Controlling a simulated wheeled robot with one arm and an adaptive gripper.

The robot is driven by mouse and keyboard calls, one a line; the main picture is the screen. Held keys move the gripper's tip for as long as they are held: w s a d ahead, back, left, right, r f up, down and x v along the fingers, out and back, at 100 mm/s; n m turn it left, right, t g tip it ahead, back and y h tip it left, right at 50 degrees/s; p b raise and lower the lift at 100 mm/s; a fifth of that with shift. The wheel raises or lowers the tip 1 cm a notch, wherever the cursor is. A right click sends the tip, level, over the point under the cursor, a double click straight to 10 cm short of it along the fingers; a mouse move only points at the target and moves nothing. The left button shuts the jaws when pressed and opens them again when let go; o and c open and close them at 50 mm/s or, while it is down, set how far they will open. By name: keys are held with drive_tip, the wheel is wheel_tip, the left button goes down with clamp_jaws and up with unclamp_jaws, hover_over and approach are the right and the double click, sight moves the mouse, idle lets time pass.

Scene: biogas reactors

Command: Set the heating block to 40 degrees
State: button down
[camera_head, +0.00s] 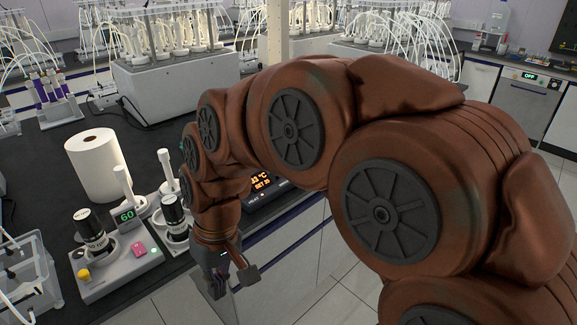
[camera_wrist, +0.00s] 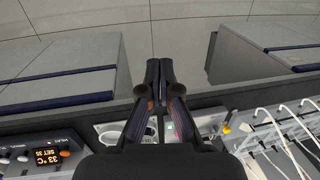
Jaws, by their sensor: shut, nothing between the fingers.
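The heating block (camera_head: 262,187) is a dark box with a lit orange display on the black bench. My arm hides part of it in the head view. In the wrist view the heating block (camera_wrist: 48,143) is at the lower left, cut by the picture's edge. Its display (camera_wrist: 46,157) reads 33 °C and what looks like SET 35. My gripper (camera_head: 218,288) is shut and empty, pointing down in front of the bench edge. In the wrist view my gripper (camera_wrist: 159,66) is to the right of the heating block, apart from it.
A clear bin (camera_head: 25,285) is at far left. Floor is free before the cabinets.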

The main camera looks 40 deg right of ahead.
drive_tip(key=s+d+f+g+h, duration=0.1)
drive_tip(key=s+f+h, duration=0.1)
drive_tip(key=s, duration=0.9)
drive_tip(key=shift+s+f+g, duration=0.25)
drive_tip(key=shift+s+g, duration=0.05)
drive_tip(key=shift+a, duration=0.1)
